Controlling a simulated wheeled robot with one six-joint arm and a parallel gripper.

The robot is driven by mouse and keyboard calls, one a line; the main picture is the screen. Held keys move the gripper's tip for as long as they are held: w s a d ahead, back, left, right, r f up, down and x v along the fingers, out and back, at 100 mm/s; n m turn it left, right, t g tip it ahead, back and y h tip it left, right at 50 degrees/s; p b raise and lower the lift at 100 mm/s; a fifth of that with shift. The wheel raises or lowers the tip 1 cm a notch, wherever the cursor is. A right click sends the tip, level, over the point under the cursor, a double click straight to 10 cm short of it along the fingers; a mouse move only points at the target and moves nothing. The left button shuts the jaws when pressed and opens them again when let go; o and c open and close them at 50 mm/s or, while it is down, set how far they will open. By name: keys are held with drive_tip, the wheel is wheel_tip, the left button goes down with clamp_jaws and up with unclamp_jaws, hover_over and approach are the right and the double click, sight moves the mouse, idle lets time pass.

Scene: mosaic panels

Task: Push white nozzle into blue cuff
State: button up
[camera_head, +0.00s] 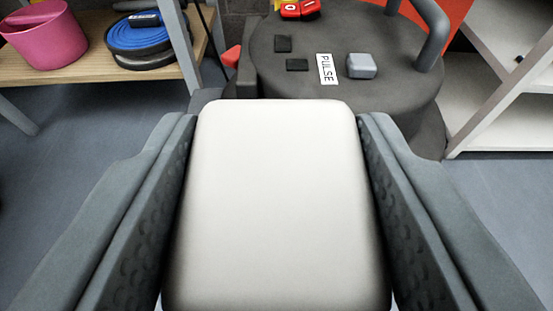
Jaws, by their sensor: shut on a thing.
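My gripper (278,120) is shut on a white block with rounded corners, which I take to be the white nozzle (277,205). Its pale face fills the space between the two dark grey fingers, and their dimpled inner pads press on its sides. Its far end reaches slightly beyond the fingertips. I see no clear blue cuff. The only blue thing is a coiled blue hose or ring (143,38) with a dark label, on a wooden shelf at the upper left; I cannot tell whether it includes the cuff. The nozzle hides what lies directly beneath it.
A dark round drum (270,75) labelled PULSE stands ahead, with a grey block (361,66), black squares, a red item (298,9) and a grey handle (433,35). A pink bucket (44,36) sits on the wooden shelf (98,72). White shelving (500,110) stands right.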

drive_tip(key=shift+f, duration=0.2)
drive_tip(key=o, duration=1.1)
drive_tip(key=v, duration=1.7)
drive_tip(key=s+r+t, duration=0.1)
drive_tip(key=s+r, duration=0.6)
drive_tip(key=r, duration=0.5)
drive_tip(key=s+r, duration=0.6)
drive_tip(key=r, duration=0.6)
drive_tip(key=shift+t, duration=0.9)
drive_tip(key=s+r, duration=0.4)
drive_tip(key=s, duration=0.3)
drive_tip(key=s+r, duration=0.5)
drive_tip(key=s, duration=0.2)
drive_tip(key=s+r, duration=0.5)
drive_tip(key=s, duration=0.2)
drive_tip(key=shift+s, duration=0.25)
